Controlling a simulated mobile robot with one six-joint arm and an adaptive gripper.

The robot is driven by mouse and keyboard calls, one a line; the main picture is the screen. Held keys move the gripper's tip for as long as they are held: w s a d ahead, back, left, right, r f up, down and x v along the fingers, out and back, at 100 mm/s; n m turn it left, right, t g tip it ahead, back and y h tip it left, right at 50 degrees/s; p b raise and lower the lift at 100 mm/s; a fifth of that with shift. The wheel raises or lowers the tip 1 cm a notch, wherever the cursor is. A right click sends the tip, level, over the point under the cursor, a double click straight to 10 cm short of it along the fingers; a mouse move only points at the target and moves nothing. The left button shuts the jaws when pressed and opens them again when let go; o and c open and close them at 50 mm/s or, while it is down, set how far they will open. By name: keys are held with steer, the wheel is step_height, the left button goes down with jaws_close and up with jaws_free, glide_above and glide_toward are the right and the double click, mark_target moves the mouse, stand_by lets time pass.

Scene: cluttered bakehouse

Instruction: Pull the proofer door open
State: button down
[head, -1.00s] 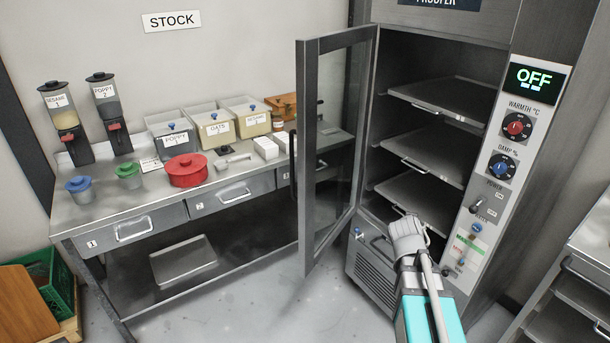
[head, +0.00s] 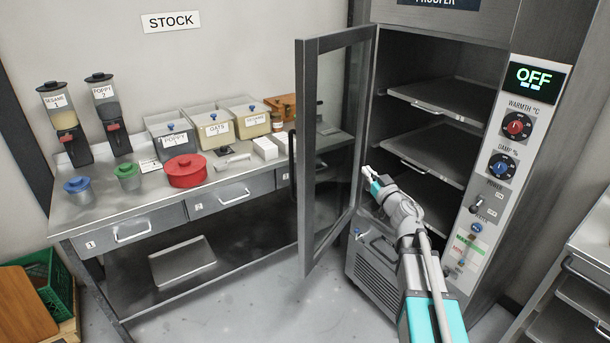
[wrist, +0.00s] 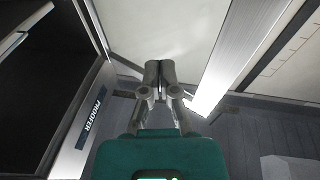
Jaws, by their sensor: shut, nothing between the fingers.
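The proofer (head: 515,40) stands at the right, and its front opening shows several trays inside. Its glass door (head: 311,110) stands swung wide open to the left, hinged at the cabinet's left side. A dark handle (head: 293,165) shows along the door's outer edge. My gripper (head: 366,172) is in front of the opening, to the right of the door on its inner side; I cannot tell whether it touches the door. In the wrist view its fingers (wrist: 160,70) are shut and empty, with the PROOFER sign (wrist: 91,118) to their left.
A steel bench (head: 150,200) with seed dispensers, bins and coloured pots stands left of the door. A green crate (head: 62,285) is at the lower left. A rack (head: 585,270) stands at the right edge. The floor before the bench (head: 285,305) is clear.

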mark_target(307, 174)
steer(key=s+a+f+n+g+y, duration=0.3)
steer(key=s+a+n+g+y, duration=0.1)
steer(key=g, duration=0.4)
steer(key=shift+a+f+n+g+y, duration=0.2)
steer(key=shift+a+n+g+y, duration=0.1)
steer(key=shift+a+n+y, duration=0.75)
steer(key=shift+a, duration=0.35)
steer(key=x, duration=1.3)
steer(key=shift+w+a, duration=0.1)
steer(key=shift+a, duration=0.25)
steer(key=shift+w+m, duration=0.15)
steer(key=shift+m, duration=0.1)
